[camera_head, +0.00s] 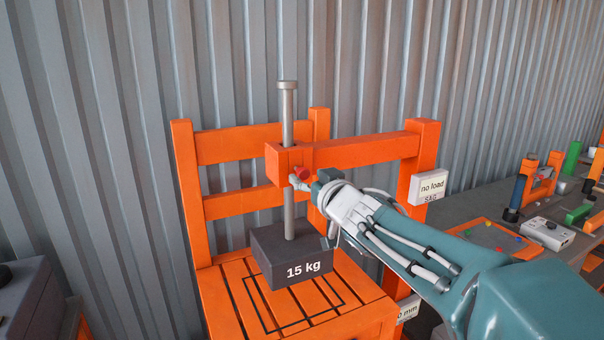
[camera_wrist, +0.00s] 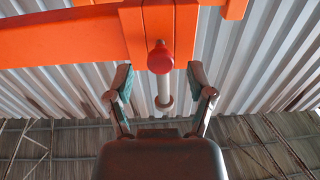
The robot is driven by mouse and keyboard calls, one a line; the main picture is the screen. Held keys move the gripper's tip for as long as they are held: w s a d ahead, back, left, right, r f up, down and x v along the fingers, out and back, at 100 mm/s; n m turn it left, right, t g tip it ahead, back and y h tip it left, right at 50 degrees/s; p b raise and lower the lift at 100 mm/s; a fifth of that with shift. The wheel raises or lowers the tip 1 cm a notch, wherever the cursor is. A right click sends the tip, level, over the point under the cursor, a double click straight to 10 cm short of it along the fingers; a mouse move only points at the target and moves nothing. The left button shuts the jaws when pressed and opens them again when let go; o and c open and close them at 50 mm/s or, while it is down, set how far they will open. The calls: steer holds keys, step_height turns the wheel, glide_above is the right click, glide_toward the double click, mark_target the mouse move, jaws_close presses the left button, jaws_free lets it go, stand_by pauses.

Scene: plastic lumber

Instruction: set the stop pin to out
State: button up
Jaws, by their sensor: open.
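The stop pin (camera_head: 302,173) has a round red knob on the front of the orange guide block (camera_head: 281,156). The knob also shows in the wrist view (camera_wrist: 160,57), standing out from the block between my open fingers. My gripper (camera_head: 304,185) is at the knob in the head view; its fingers (camera_wrist: 160,78) are apart on either side, with gaps to the knob. A grey rod (camera_head: 288,120) passes upright through the block. The dark 15 kg weight (camera_head: 292,254) is at the rod's lower end, over the orange chair seat (camera_head: 235,305). Whether it touches the seat is unclear.
An orange beam (camera_head: 365,150) runs right from the block to a post (camera_head: 421,170) with a "no load" sign (camera_head: 429,187). A grey bench (camera_head: 480,200) with tools stands at the right. A corrugated wall (camera_head: 130,100) closes the back.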

steer(key=shift+x, duration=1.35)
steer(key=shift+a, duration=0.1)
jaws_close()
steer(key=shift+v, duration=1.75)
jaws_free()
steer(key=shift+s, duration=0.1)
